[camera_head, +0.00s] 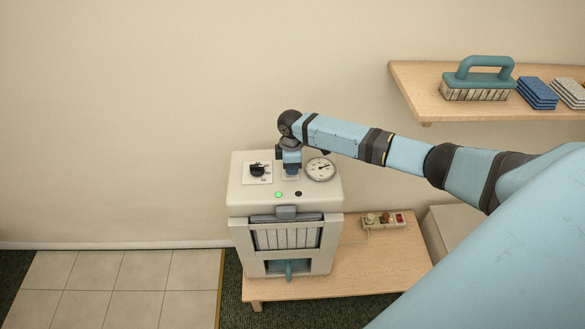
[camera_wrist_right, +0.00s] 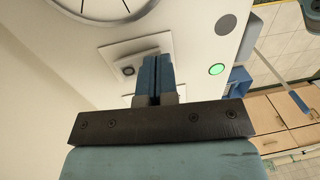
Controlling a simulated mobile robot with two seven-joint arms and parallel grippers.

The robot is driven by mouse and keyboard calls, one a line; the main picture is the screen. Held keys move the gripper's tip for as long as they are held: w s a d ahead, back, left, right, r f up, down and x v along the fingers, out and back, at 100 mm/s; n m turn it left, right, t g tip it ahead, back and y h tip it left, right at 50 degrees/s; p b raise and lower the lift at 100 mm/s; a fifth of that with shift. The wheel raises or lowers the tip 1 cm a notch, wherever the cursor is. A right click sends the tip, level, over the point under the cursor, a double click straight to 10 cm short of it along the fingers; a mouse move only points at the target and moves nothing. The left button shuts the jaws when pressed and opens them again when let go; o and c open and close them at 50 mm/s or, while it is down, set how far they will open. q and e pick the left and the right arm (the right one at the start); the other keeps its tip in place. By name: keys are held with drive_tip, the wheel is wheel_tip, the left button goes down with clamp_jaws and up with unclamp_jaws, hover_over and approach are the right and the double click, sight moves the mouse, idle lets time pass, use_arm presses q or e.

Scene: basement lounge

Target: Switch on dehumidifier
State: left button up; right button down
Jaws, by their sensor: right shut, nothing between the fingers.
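The dehumidifier (camera_head: 237,195) is a pale box on a low wooden table. Its sloping top has a black knob (camera_head: 257,169) on a plate at left, a round gauge (camera_head: 320,169) at right, a glowing green lamp (camera_head: 278,195) and a dark round spot (camera_head: 298,194). My right gripper (camera_head: 291,175) is shut and empty, pointing down at the top between knob and gauge. In the right wrist view its fingertips (camera_wrist_right: 154,62) overlap a small pale plate with a round button (camera_wrist_right: 128,70); contact is unclear. The green lamp (camera_wrist_right: 217,69) shows lit there too. My left gripper is out of view.
A power strip (camera_head: 384,221) with a red switch lies on the wooden table (camera_head: 370,258), right of the dehumidifier. The tiled floor at left is clear.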

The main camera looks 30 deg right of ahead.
drive_tip(key=shift+w, duration=0.4)
drive_tip(key=shift+w+d+r, duration=0.3)
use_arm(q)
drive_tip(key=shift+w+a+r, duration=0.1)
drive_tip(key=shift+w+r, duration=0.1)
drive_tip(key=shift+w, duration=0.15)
use_arm(e)
drive_tip(key=shift+w, duration=0.1)
